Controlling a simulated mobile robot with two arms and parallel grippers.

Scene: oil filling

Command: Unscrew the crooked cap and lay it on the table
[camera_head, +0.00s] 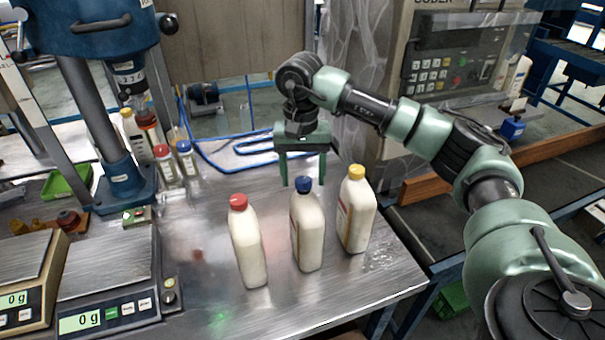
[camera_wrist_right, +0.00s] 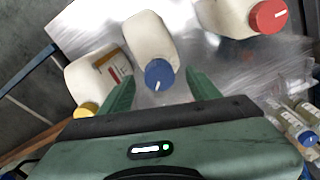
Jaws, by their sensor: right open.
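Three cream bottles stand upright in a row on the metal table (camera_head: 200,310). They have a red cap (camera_head: 238,201), a blue cap (camera_head: 304,184) and a yellow cap (camera_head: 356,171). All three caps also show in the right wrist view: red (camera_wrist_right: 268,16), blue (camera_wrist_right: 159,74) and yellow (camera_wrist_right: 86,110). I cannot tell clearly which cap sits crooked. My right gripper (camera_head: 303,178) is open, pointing down at the middle bottle (camera_head: 308,235). In the right wrist view, the blue cap appears between its fingertips, with gaps on both sides. My left gripper is out of view.
Two scales (camera_head: 100,318) stand at the left front. A blue drill-press-like machine (camera_head: 120,190) stands behind them, with small bottles (camera_head: 187,160) beside it. A blue hose (camera_head: 225,165) lies at the back. Bare table lies between the scales and the red-capped bottle.

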